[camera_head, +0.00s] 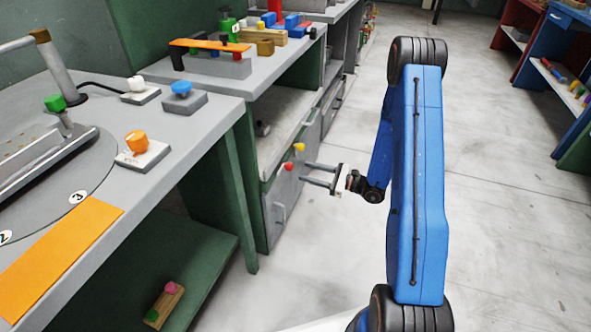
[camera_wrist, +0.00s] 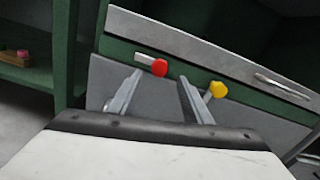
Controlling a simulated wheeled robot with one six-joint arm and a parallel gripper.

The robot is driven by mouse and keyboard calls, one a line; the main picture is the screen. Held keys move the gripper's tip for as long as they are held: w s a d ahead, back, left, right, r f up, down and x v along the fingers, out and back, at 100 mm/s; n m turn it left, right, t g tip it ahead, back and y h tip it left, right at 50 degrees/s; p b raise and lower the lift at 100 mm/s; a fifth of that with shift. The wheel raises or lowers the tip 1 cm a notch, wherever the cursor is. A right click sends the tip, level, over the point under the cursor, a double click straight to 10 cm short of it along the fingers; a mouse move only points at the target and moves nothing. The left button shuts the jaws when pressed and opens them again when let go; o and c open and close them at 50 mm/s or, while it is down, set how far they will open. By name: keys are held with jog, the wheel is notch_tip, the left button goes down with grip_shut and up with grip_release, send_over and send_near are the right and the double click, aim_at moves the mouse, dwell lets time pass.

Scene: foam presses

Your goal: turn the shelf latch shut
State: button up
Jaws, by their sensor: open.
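Two small levers sit on the grey cabinet front. One has a red knob (camera_wrist: 159,67) and a grey arm pointing up-left; it also shows in the head view (camera_head: 288,166). The other has a yellow knob (camera_wrist: 218,89), also in the head view (camera_head: 299,147), with a short grey arm slanting down-left. I cannot tell from any label which is the shelf latch. My gripper (camera_head: 304,172) is open and empty, facing this front. In the wrist view my gripper (camera_wrist: 160,78) has the red knob between and just beyond its fingertips; the yellow knob is outside the right finger. Contact is unclear.
A long handle (camera_wrist: 285,86) is on the upper front at right. A green table leg (camera_wrist: 65,50) stands left of the cabinet. Open floor (camera_head: 510,230) lies to the right.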

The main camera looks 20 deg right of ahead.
aim_at(292, 168)
jog(key=shift+x, duration=3.1)
jog(key=c, duration=1.1)
